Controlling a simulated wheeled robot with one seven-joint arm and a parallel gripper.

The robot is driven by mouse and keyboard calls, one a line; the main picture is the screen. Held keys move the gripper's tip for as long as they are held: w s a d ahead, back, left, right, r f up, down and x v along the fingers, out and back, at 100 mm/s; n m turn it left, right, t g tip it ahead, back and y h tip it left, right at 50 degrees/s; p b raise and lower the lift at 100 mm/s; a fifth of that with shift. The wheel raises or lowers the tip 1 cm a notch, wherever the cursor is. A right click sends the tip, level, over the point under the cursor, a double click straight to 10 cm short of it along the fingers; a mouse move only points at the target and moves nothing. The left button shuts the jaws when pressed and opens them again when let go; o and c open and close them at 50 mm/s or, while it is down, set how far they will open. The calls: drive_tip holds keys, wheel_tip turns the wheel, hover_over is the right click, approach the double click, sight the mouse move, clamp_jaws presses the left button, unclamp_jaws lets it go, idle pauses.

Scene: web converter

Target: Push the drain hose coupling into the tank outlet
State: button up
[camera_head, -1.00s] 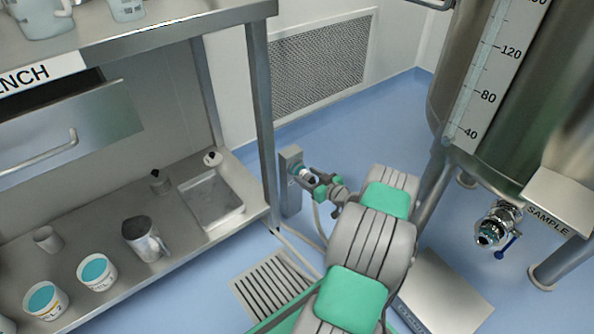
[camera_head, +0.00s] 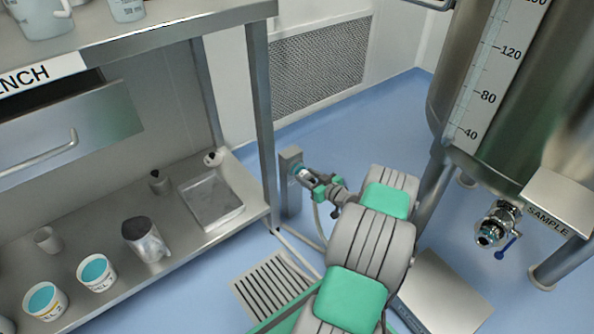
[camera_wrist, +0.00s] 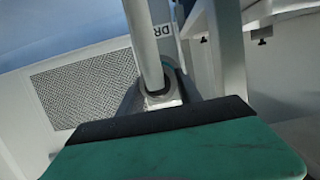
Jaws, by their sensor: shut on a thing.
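The drain hose coupling (camera_head: 303,175), a small pale metal piece with a teal ring, is at the grey post (camera_head: 290,190) beside the bench leg. My gripper (camera_head: 315,183) is shut on it from the right. In the wrist view, the coupling (camera_wrist: 163,98) sits beyond my gripper's green and black part, with a pale hose running up from it. I cannot tell whether the coupling still touches the post. The tank outlet (camera_head: 490,234), a metal fitting with a blue lever, is under the steel tank (camera_head: 500,130) at the right, well apart from my gripper.
A steel bench (camera_head: 190,235) with cups and a tray stands at the left. A floor drain grate (camera_head: 270,288) and a pale floor plate (camera_head: 445,295) lie near my arm. Tank legs (camera_head: 432,190) stand between the post and the outlet. A SAMPLE shelf (camera_head: 572,200) juts out beside the outlet.

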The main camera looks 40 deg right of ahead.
clamp_jaws()
drive_tip(key=shift+s, duration=0.15)
drive_tip(key=s, duration=0.8)
drive_tip(key=shift+p, duration=0.3)
idle(0.5)
drive_tip(key=shift+d, duration=0.1)
